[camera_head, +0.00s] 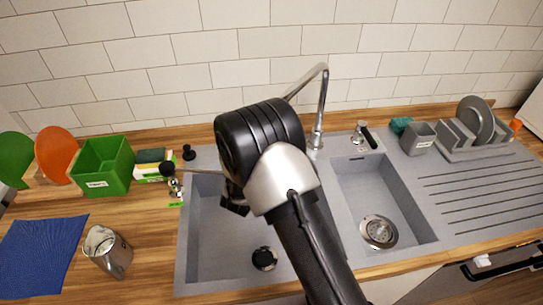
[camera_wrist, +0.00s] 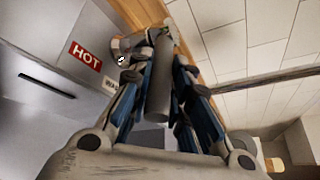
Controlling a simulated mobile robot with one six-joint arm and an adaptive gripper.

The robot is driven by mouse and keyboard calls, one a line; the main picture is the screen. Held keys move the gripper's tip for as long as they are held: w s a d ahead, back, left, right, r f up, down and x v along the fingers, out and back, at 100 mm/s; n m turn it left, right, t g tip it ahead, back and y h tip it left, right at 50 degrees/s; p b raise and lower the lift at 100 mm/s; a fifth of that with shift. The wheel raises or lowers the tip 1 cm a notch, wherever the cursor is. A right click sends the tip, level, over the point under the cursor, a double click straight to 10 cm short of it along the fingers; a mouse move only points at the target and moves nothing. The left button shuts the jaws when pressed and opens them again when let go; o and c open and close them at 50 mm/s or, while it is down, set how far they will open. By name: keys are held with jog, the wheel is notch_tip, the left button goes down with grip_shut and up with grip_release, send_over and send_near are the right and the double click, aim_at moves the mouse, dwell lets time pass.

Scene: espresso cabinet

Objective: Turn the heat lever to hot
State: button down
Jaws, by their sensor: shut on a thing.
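The heat lever (camera_wrist: 158,85) shows in the wrist view as a thick dark grey bar running down from a metal base near the top. My gripper (camera_wrist: 157,92) is shut on it, with the blue-sided fingers on either side of the bar. A red HOT label (camera_wrist: 86,56) is on the grey surface left of the lever. A pale label, partly hidden by the left finger, sits between them. In the head view my own arm hides the gripped lever and the fingers.
A double sink (camera_head: 183,262) fills the middle of the counter. A tall tap (camera_head: 319,110) and a black-handled fitting (camera_head: 362,131) stand behind it. A green bin (camera_head: 103,165) and a metal cup (camera_head: 108,251) are left. A grey dish rack (camera_head: 480,137) is right.

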jog(key=shift+a+m+h, duration=0.25)
jog(key=shift+m+h, duration=0.05)
jog(key=shift+h, duration=0.1)
jog(key=c, duration=1.5)
grip_release()
jog(key=shift+o, duration=0.2)
jog(key=v, duration=1.2)
jog(key=shift+w+r, duration=0.1)
jog(key=shift+r, duration=0.05)
jog(key=shift+c, duration=0.4)
